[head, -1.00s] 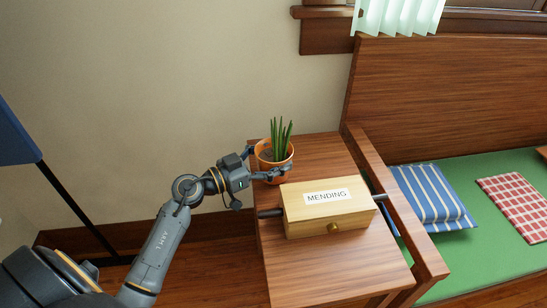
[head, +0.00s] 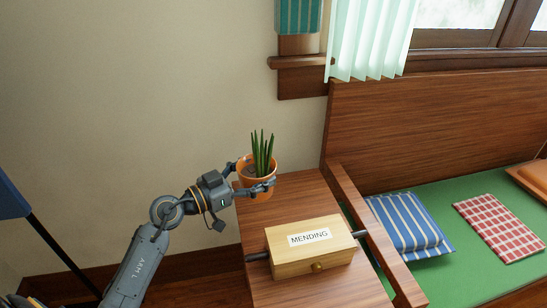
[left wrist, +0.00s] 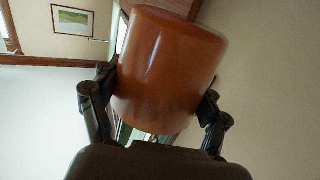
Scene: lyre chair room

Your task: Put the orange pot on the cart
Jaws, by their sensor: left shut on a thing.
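The orange pot (head: 258,181) holds a plant with upright green leaves. My left gripper (head: 254,186) is shut on the pot, with one finger on each side of it. The pot looks upright and appears over the far end of the wooden side table (head: 215,0) — that point is wrong; the table top (head: 290,207) lies lower right of there. Whether the pot touches the table is hard to tell. In the left wrist view the pot (left wrist: 168,70) fills the middle between the two dark fingers (left wrist: 158,105). The cart is not in view. My right gripper is not in view.
A wooden box labelled MENDING (head: 310,247) with dark side handles sits on the table, in front of the pot. A wooden bench with a green seat (head: 440,207) and cushions stands at the right. A blue lamp shade (head: 10,190) is at the left edge.

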